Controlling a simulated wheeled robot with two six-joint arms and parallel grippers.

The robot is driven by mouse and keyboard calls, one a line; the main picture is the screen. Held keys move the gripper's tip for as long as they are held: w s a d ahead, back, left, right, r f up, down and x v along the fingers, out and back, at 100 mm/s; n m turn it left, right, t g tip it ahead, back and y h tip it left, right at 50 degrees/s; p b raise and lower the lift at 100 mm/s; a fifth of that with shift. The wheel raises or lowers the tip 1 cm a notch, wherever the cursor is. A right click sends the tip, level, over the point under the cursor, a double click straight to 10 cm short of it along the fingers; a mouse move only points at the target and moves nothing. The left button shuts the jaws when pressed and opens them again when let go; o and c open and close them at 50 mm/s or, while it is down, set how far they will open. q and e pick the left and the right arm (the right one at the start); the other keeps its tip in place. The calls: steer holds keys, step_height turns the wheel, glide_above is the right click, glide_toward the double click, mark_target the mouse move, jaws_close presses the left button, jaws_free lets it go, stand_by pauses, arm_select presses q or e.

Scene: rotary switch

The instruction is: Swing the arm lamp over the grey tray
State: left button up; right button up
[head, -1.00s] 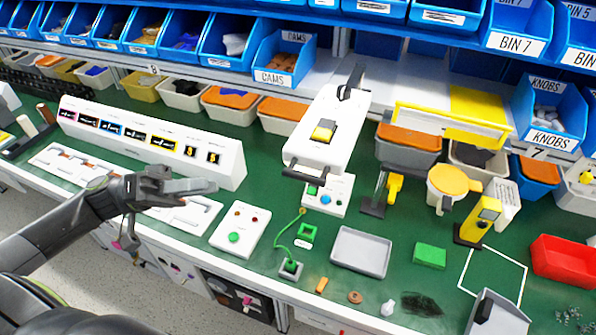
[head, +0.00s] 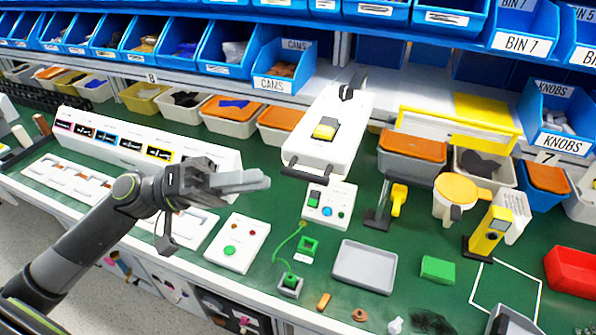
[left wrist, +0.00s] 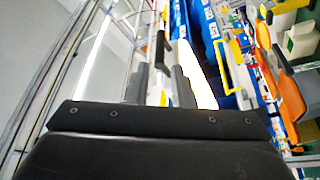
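The arm lamp's white head (head: 326,125), with a yellow switch on top and a black handle (head: 307,175) at its front, hangs over a white button panel. The grey tray (head: 365,266) lies empty on the green bench, in front and to the right of the lamp head. My left gripper (head: 262,181) is left of the handle, apart from it, with its fingers pointing right. In the left wrist view its two fingers (left wrist: 160,88) show a gap with nothing held. The white lamp head and black handle appear beyond them. My right gripper is not in view.
A white button panel (head: 329,205) stands under the lamp head, and another (head: 238,243) is below my left gripper. A long white labelled console (head: 145,140) is at left. Blue bins line the back shelf. A green block (head: 437,269) lies right of the tray.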

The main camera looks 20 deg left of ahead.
mark_target(298, 174)
arm_select(q)
steer(key=shift+p+x, duration=1.15)
steer(key=shift+x, duration=1.55)
steer(key=shift+p+x, duration=0.55)
steer(key=shift+x, duration=0.6)
steer(key=shift+c, duration=0.3)
jaws_close()
